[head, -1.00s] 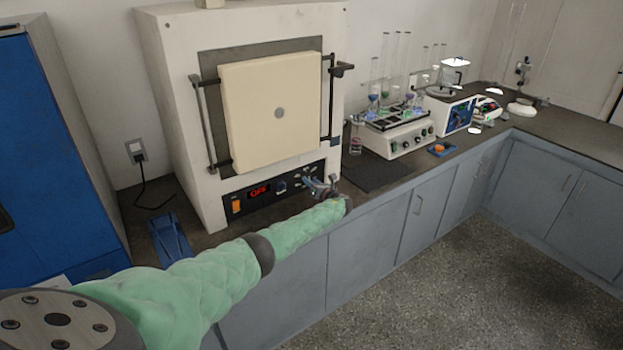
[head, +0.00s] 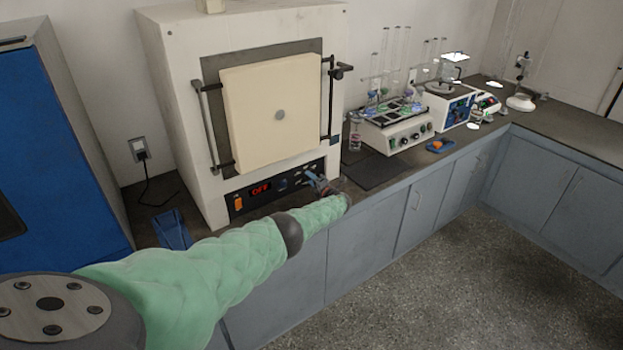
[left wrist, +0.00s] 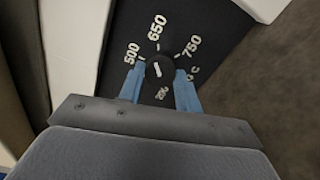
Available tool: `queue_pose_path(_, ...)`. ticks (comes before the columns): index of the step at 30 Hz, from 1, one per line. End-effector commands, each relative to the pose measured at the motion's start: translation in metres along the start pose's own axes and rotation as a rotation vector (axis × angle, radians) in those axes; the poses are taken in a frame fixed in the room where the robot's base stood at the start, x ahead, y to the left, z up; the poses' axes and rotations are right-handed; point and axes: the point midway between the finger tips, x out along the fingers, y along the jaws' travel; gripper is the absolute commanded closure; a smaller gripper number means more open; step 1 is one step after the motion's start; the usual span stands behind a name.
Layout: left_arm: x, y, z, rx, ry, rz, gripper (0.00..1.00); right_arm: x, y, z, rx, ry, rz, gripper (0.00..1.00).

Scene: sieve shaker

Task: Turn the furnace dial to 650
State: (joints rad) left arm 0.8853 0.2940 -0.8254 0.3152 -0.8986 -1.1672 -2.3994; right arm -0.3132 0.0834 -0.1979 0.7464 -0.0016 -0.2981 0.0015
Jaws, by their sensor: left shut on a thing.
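The furnace (head: 172,90) stands on the counter with its cream door closed. Its black control panel (head: 270,190) has a red display (head: 260,189) that appears to read OFF. My left gripper (head: 320,184) is at the right part of this panel. In the left wrist view, the black furnace dial (left wrist: 159,70) sits between the blue fingertips of my left gripper (left wrist: 160,74), which is shut on it. Printed numbers 500, 650 and 750 surround the dial. Its short white mark lies roughly toward 650; the exact reading is unclear. My right gripper is out of view.
A blue tool-like object (head: 171,229) lies left of the furnace. A dark mat (head: 376,171) and a shaker unit with glassware (head: 397,135) are to the right. The grey cabinets (head: 375,235) front the counter, with open floor before them.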

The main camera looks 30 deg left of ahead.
Motion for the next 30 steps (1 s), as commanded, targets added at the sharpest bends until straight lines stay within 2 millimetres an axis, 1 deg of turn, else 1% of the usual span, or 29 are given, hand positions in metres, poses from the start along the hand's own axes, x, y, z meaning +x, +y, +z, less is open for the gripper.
queue_pose_path(6, -0.001, -0.001, 0.000, 0.129, -0.001, -0.001, 0.89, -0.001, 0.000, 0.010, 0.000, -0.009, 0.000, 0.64)
queue_pose_path(12, -0.001, -0.001, 0.000, 0.197, 0.000, -0.001, 0.89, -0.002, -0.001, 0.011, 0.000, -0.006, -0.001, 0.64)
queue_pose_path(17, 0.000, -0.001, 0.000, 0.220, 0.000, -0.001, 0.89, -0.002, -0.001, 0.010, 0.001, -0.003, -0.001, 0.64)
queue_pose_path(29, 0.000, -0.001, 0.000, 0.225, -0.001, -0.001, 0.89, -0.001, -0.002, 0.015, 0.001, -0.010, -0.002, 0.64)
queue_pose_path(30, 0.000, -0.001, 0.000, 0.225, -0.001, -0.001, 0.62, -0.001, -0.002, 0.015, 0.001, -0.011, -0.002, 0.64)
